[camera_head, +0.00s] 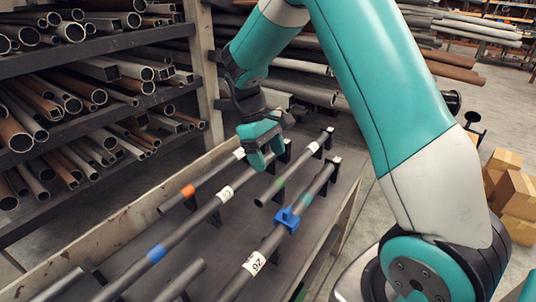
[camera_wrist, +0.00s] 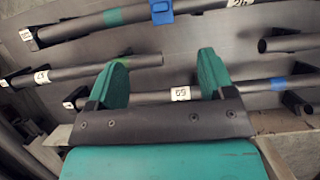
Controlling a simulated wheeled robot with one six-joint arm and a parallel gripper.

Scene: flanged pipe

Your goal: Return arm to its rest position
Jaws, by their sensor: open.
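My gripper (camera_head: 262,148) hangs above the pipe rack table in the head view, its teal fingers pointing down. In the wrist view my gripper (camera_wrist: 163,76) has its two fingers spread with nothing held between them. Beneath it lie dark grey pipes on black supports: one with an orange band (camera_head: 188,190), one with a blue band (camera_head: 156,253), and one with a green band (camera_head: 279,183). A blue clamp-like piece (camera_head: 288,219) sits around another pipe; it also shows at the top of the wrist view (camera_wrist: 161,12). Several pipes carry white number labels.
A shelf (camera_head: 95,45) packed with pipes and tubes stands at the left, with an upright post (camera_head: 204,80) close to my wrist. More long pipes (camera_head: 300,88) lie behind. Cardboard boxes (camera_head: 513,200) stand at the right on open floor.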

